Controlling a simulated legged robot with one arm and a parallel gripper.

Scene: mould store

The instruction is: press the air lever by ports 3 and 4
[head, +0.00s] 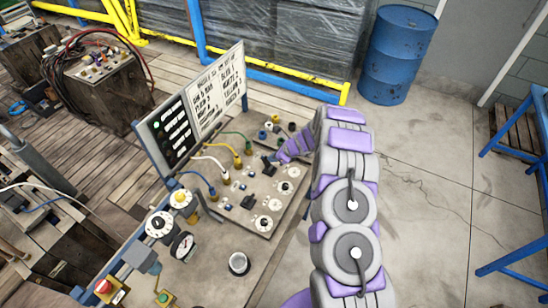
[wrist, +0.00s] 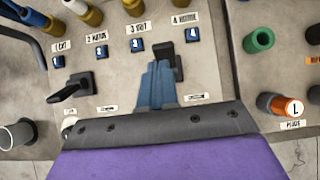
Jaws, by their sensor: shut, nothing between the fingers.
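The black air lever (wrist: 170,60) by ports 3 and 4 stands on the grey panel (wrist: 215,75), between the blue number tags 3 (wrist: 137,44) and 4 (wrist: 193,34). It also shows in the head view (head: 269,167), partly behind my gripper. A second black lever (wrist: 70,90) sits by ports 1 and 2, tilted to the left; it shows in the head view (head: 248,201) too. My gripper (wrist: 156,68) is shut and empty. Its blue fingertips are right at the lever by ports 3 and 4, overlapping its lower left side; I cannot tell whether they touch.
A green socket (wrist: 258,40) and an orange-topped plug marked L (wrist: 290,106) stand to the right. Coloured hoses plug in along the panel's back edge, below the upright label board (head: 205,108). Dials, a gauge (head: 182,246) and a red button (head: 103,286) are at the near left.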

